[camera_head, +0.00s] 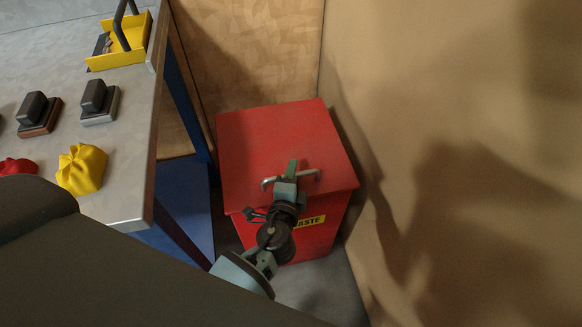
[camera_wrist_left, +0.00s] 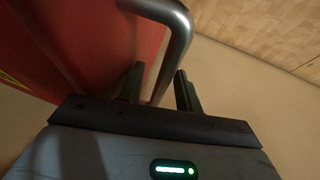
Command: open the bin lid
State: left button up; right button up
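The red bin (camera_head: 312,237) stands on the floor against the tan wall, with a yellow label on its front. Its red lid (camera_head: 270,135) looks closed and flat on top. A grey metal handle (camera_head: 308,173) sits near the lid's front edge; in the left wrist view the handle (camera_wrist_left: 182,35) is a bent bar. My left gripper (camera_head: 291,166) is over the handle. In the left wrist view its two fingers (camera_wrist_left: 160,76) are apart, with the bar running between them and a gap visible beside it. Whether a finger touches the bar is unclear. My right gripper is not in view.
A grey workbench (camera_head: 130,165) is at left, with a yellow tray (camera_head: 120,56), a yellow sack (camera_head: 82,168), a red sack (camera_head: 16,166) and dark blocks on bases (camera_head: 99,102). The tan wall (camera_head: 440,110) is close on the bin's right.

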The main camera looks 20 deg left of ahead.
pick_arm(q)
jog(key=shift+s, duration=0.1)
grip_shut()
jog(key=shift+r, duration=0.1)
dwell(0.3)
